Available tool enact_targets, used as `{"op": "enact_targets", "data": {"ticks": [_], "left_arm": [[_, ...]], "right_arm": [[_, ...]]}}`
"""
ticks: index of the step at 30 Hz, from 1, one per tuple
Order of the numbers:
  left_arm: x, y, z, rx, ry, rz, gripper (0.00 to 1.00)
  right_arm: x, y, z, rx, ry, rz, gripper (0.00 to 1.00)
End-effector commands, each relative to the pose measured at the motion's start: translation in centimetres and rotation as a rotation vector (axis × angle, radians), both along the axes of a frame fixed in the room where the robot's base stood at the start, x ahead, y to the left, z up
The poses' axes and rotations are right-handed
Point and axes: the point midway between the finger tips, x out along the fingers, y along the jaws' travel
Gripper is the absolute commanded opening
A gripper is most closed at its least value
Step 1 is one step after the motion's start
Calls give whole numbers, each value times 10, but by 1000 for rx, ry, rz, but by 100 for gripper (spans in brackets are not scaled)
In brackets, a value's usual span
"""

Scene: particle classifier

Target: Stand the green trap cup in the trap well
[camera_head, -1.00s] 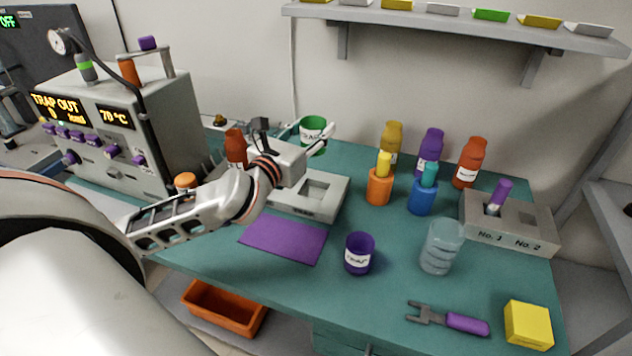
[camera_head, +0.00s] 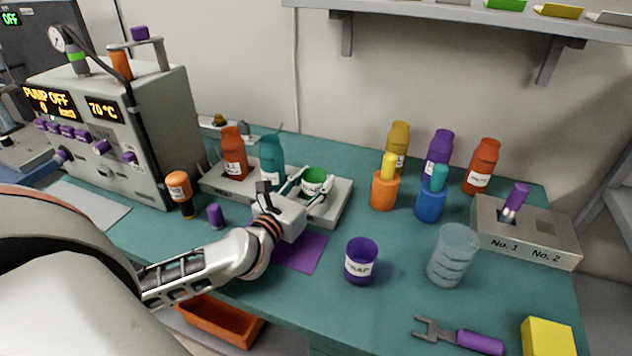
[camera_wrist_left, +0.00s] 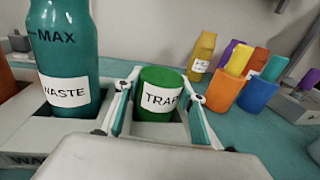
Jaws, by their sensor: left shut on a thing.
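The green trap cup (camera_head: 314,182) is upright at the right end of the grey tray (camera_head: 338,208), where the well was seen empty earlier. My left gripper (camera_head: 305,182) is around the cup, with its fingers on either side. In the left wrist view the green cup (camera_wrist_left: 160,92), labelled TRAP, is between the two fingers (camera_wrist_left: 160,100), its lower part down within the well opening. Whether its base rests on the well floor is hidden. My right gripper is not in view.
A teal waste bottle (camera_head: 272,158) and a red-brown bottle (camera_head: 234,155) stand in the same tray, left of the cup. A purple cup (camera_head: 361,262) stands on the bench (camera_head: 400,305) in front. A clear beaker (camera_head: 453,254) stands farther right.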

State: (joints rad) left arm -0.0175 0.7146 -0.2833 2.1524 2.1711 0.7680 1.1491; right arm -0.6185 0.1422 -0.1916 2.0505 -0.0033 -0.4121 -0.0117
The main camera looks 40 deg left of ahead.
Motion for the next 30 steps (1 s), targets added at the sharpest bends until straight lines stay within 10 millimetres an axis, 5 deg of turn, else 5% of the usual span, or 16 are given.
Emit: {"op": "enact_targets", "data": {"ticks": [10,11,12,25,30], "left_arm": [[0,0,-3,0,-1,0,17],[0,0,-2,0,-1,0,45],[0,0,-1,-1,-1,0,55],[0,0,6,-1,-4,-1,56],[-19,-2,0,0,2,-2,56]], "right_arm": [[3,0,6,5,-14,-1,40],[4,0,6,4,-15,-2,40],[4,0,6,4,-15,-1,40],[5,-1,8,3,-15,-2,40],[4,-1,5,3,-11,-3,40]]}}
